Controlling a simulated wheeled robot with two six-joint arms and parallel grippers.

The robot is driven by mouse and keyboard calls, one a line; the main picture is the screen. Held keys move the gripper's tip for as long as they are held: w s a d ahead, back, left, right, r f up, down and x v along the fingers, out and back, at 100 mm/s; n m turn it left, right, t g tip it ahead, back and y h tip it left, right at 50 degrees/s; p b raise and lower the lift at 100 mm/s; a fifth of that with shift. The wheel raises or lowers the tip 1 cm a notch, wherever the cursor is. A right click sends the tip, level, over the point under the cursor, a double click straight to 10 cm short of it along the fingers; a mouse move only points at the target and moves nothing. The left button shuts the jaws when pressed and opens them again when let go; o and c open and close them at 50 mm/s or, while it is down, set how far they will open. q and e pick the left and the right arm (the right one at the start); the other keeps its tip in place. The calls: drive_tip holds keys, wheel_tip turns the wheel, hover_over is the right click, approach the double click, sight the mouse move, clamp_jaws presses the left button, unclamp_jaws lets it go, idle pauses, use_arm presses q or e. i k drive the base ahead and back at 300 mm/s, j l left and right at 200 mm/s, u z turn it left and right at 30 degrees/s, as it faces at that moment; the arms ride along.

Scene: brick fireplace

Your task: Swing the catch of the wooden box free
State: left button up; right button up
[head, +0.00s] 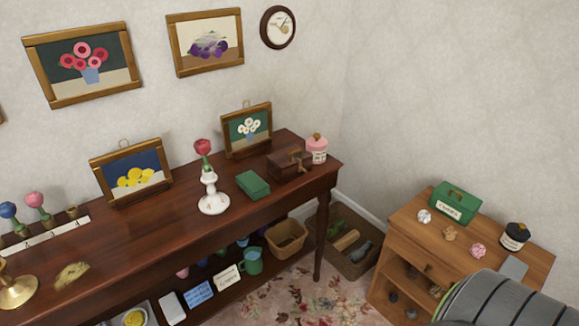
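The wooden box (284,168) is small and dark brown. It stands near the right end of the long dark table, in front of the picture of white flowers. Its lid looks shut. A small brass-coloured detail shows on its front, but it is too small to tell how the catch sits. Neither of my grippers shows in the head view. A grey, ribbed arm part of mine fills the lower right corner, well away from the box.
A pink-lidded jar (317,149) stands just right of the box. A low wooden cabinet (477,243) stands at right. The table front has bare room.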

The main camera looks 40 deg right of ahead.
sight(300, 168)
drive_tip(key=z, duration=1.3)
